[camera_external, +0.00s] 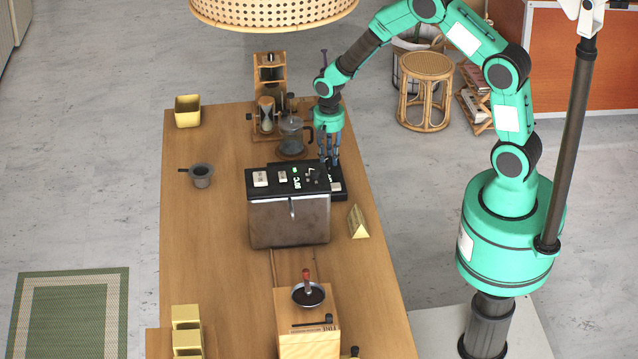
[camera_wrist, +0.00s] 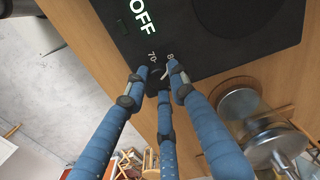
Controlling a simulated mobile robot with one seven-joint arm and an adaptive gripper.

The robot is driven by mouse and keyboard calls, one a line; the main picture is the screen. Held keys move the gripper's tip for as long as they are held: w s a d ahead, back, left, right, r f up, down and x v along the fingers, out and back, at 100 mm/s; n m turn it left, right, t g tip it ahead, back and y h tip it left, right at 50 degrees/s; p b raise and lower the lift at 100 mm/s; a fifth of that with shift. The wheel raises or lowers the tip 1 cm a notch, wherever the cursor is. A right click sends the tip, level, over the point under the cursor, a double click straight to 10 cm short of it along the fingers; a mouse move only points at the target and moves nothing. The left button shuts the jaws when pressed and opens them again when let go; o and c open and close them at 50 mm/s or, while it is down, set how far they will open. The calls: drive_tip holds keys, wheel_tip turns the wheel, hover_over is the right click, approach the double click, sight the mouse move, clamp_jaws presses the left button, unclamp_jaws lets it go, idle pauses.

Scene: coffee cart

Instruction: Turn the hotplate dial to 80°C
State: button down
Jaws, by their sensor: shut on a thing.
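The hotplate is a black flat panel (camera_wrist: 190,40) in the wrist view, with a lit OFF readout and a dark round plate beside it. White marks, one reading 70 and one partly covered beginning with 8, stand by the dial (camera_wrist: 156,73). The dial is mostly hidden between my fingertips, so its pointer setting cannot be read surely. My gripper (camera_wrist: 158,80) has its blue fingers closed around the dial. In the external view my gripper (camera_external: 330,160) points down at the black panel (camera_external: 338,187), partly hidden behind a metal box.
The metal box (camera_external: 288,220) with a black top stands close in front. A gold triangular block (camera_external: 357,222) lies nearby on the wooden table (camera_external: 220,240). The table's left middle is mostly clear.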

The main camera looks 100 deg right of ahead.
sight(329, 158)
drive_tip(key=c, duration=1.5)
unclamp_jaws()
drive_tip(key=shift+o, duration=0.2)
wheel_tip(329, 158, up, 12)
